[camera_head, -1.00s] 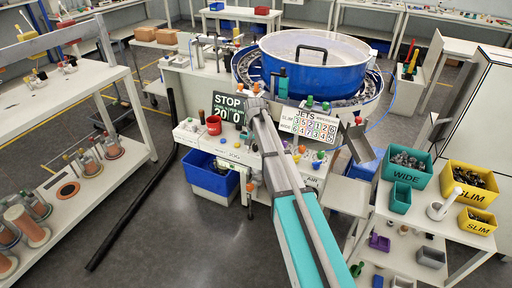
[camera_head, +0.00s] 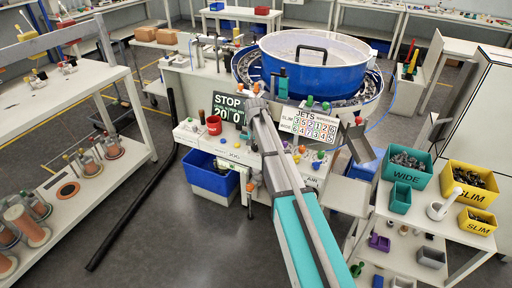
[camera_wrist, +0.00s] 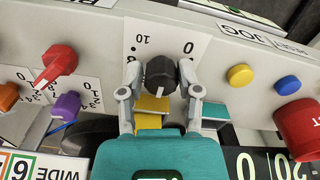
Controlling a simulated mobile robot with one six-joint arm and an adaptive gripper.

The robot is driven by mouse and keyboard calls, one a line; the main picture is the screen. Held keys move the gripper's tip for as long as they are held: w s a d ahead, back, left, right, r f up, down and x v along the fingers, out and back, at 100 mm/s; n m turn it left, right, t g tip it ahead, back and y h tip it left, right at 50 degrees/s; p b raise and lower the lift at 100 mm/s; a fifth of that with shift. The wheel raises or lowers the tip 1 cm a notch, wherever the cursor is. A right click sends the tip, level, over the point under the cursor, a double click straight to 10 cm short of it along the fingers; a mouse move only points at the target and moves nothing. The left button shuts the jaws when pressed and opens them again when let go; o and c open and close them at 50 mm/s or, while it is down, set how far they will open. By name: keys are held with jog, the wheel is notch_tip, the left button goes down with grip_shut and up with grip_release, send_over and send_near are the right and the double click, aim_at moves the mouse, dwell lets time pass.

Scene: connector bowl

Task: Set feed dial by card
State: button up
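A black dial (camera_wrist: 161,74) stands on a white scale plate (camera_wrist: 176,40) marked 0 and 10 on the pale panel, seen upside down in the wrist view. My gripper (camera_wrist: 161,80) has one finger on each side of the dial, close against it, and looks shut on it. In the head view my arm hides the dial. A white card headed JETS (camera_head: 310,124) stands on the machine, with rows SLIM and WIDE of coloured numbers. Its corner shows in the wrist view (camera_wrist: 40,164).
A STOP display (camera_head: 229,107) and blue bowl (camera_head: 315,65) show in the head view.

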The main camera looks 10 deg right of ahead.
jog(key=shift+o, duration=1.3)
jog(key=s+r+n+p, duration=0.2)
jog(key=s+n, duration=0.2)
jog(key=s, duration=2.4)
jog(key=shift+s+d+r, duration=0.15)
jog(key=shift+s+r, duration=0.1)
jog(key=shift+s, duration=0.1)
